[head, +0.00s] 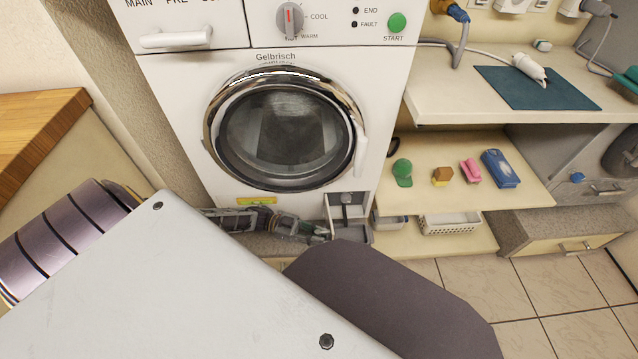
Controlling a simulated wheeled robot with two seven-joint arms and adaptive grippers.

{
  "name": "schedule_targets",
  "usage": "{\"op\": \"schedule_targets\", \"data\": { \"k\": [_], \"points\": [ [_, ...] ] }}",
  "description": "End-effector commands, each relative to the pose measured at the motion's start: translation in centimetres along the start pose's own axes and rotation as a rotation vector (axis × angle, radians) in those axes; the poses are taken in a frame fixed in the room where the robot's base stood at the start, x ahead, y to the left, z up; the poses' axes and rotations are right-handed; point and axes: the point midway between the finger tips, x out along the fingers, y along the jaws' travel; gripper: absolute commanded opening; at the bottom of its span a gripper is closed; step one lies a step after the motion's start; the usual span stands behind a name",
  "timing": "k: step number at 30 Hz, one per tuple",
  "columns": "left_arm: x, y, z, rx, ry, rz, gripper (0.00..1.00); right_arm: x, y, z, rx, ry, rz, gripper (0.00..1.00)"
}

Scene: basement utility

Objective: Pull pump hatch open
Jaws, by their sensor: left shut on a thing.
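The pump hatch (352,236) is at the lower right corner of the white washing machine (180,100). Its flap appears swung down and outward, with a grey recess (347,211) and a dark knob-like part showing behind it. My left gripper (318,233) reaches in from the left, low along the machine's front. Its fingertips are at the left side of the flap and are shut on it. The exact contact is small and partly hidden. My right gripper is not in view.
The round washer door (285,135) is closed above the hatch. To the right, a shelf (450,165) holds a green brush-like item (402,172), sponges and a blue pack (500,168). A white basket (449,223) sits below. Tiled floor (540,290) is open at the lower right.

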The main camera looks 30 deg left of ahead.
Motion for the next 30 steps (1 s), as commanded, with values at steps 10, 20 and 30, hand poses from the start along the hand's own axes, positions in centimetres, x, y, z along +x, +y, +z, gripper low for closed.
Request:
{"op": "schedule_targets", "data": {
  "k": [10,20,30],
  "points": [
    [0.0,0.0,0.1,-0.001,-0.001,0.000,0.28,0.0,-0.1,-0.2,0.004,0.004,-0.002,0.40],
    [0.0,0.0,-0.2,0.000,0.000,0.000,0.28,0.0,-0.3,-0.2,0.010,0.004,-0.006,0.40],
    [0.0,0.0,-1.8,0.001,0.000,0.001,0.28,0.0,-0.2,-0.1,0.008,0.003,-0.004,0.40]
  ]
}}
